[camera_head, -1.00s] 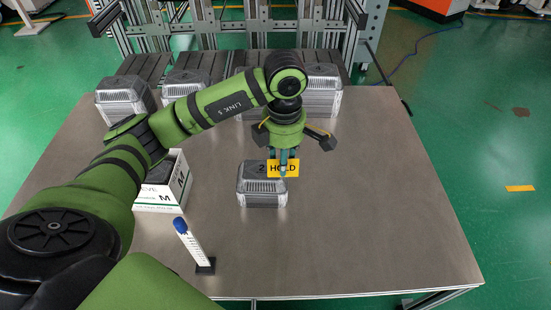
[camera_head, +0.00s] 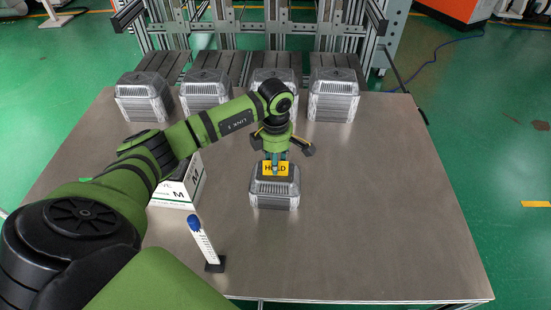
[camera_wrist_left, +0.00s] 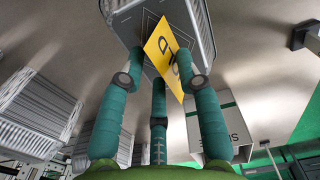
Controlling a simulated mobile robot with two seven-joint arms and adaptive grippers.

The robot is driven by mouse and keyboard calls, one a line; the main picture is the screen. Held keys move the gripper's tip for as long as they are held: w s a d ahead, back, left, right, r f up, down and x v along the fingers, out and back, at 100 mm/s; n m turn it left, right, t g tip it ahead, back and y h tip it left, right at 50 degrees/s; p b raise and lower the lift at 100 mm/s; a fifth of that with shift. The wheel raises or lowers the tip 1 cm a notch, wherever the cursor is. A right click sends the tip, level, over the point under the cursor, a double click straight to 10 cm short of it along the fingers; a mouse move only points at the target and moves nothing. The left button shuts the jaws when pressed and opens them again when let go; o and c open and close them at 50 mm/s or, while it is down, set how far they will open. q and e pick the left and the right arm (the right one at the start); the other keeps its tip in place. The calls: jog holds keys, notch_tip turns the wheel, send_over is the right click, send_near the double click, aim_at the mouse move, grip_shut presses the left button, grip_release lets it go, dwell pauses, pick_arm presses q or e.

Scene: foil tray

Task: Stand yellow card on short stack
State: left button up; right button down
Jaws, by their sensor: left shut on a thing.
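The yellow card (camera_head: 276,171), with "HOLD" printed on it, is upright in my left gripper (camera_head: 276,160). The short stack (camera_head: 274,198) of silver foil trays stands alone near the middle of the table. The card is over the middle of its top; I cannot tell whether its lower edge touches. In the left wrist view, my left gripper (camera_wrist_left: 165,75) has its fingers shut on the yellow card (camera_wrist_left: 163,45), seen at a slant in front of the foil tray top (camera_wrist_left: 128,22). My right gripper is not in view.
Several taller foil stacks (camera_head: 333,100) stand along the back of the table (camera_head: 400,220). A white box marked M (camera_head: 178,195) is left of the short stack, partly behind my arm. A white upright scale with a blue top (camera_head: 203,240) stands in front. The table's right side is clear.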

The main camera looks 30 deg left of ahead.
pick_arm(q)
jog(key=shift+r, duration=0.1)
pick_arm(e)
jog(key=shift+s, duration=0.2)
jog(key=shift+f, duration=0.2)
pick_arm(q)
jog(key=o, duration=0.8)
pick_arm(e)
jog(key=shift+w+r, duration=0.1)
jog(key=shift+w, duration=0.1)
pick_arm(q)
notch_tip(320, 180, up, 12)
jog(key=shift+s, duration=0.1)
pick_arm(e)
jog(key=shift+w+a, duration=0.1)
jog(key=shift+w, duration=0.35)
